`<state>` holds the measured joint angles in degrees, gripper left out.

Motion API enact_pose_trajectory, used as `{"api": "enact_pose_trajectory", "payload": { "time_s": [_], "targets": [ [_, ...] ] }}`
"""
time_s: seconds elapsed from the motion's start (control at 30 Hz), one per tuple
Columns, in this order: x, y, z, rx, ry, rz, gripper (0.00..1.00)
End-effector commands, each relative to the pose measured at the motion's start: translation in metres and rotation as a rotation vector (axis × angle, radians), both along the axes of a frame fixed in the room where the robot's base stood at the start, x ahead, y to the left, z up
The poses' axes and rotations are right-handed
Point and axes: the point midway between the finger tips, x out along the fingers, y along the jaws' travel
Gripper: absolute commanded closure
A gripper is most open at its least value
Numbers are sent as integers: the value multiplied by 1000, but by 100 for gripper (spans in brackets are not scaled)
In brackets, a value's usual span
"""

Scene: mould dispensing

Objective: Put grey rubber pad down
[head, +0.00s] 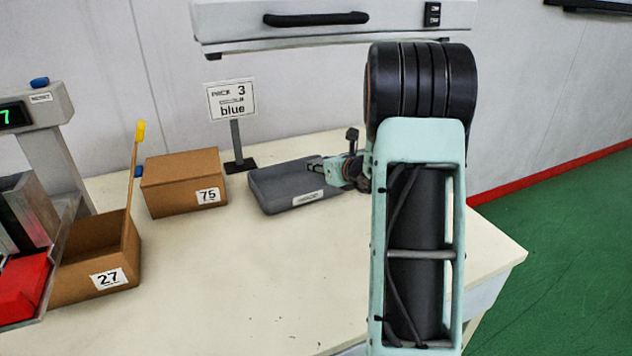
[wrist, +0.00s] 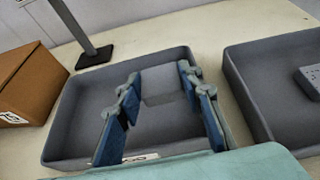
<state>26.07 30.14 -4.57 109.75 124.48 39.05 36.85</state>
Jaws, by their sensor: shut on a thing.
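My gripper (head: 326,168) is over the right end of a grey tray (head: 262,194) on the table. In the wrist view my gripper (wrist: 160,76) has its two blue-padded fingers on either side of the grey rubber pad (wrist: 163,86), shut on it. The pad shows within the outline of the grey tray (wrist: 72,112), near its far wall. I cannot tell whether the pad touches the tray floor. In the head view the pad cannot be made out. The tray has a white label on its front.
A second grey tray (wrist: 238,82) holding a small grey piece (wrist: 311,80) is at right in the wrist view. Left of the first tray are a box marked 75 (head: 170,200), an open box marked 27 (head: 75,288) and a "blue" sign (head: 232,101). The front table is clear.

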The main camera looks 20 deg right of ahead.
Motion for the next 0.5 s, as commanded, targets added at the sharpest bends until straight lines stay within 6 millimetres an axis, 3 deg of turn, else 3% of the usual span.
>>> {"api": "enact_pose_trajectory", "payload": {
  "time_s": [0.27, 0.5],
  "targets": [
    [13, 6, -18, 0, -1, 1, 90],
    [15, 7, -50, 0, -1, 1, 90]
  ]
}}
